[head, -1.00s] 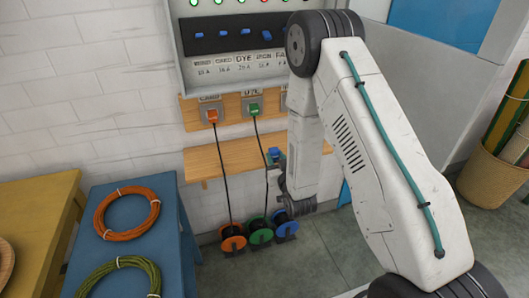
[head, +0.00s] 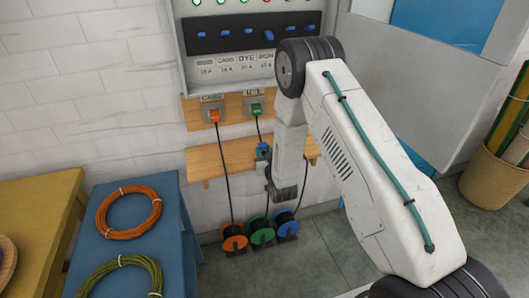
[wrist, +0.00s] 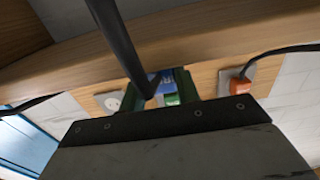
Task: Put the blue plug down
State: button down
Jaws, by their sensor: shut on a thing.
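The blue plug (head: 263,148) is held in my gripper (head: 264,155), in front of the wooden shelf and below the green plug (head: 256,109) in its socket. In the wrist view the blue plug (wrist: 153,80) sits between the two dark green fingers of my gripper (wrist: 162,86), partly covered by a thick black cable (wrist: 115,40). Whether the plug touches the shelf (head: 222,160) cannot be told. In the head view my arm hides part of the shelf and the sockets to the right.
The orange plug (head: 214,115) is in the left socket. An empty round socket (wrist: 110,101) shows in the wrist view. Cables hang down to orange (head: 234,238), green (head: 261,232) and blue (head: 286,224) spools. The shelf's left part is bare.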

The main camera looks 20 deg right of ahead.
jog(key=shift+f, duration=0.15)
jog(key=shift+f, duration=0.5)
jog(key=c, duration=1)
grip_release()
jog(key=shift+r, duration=0.1)
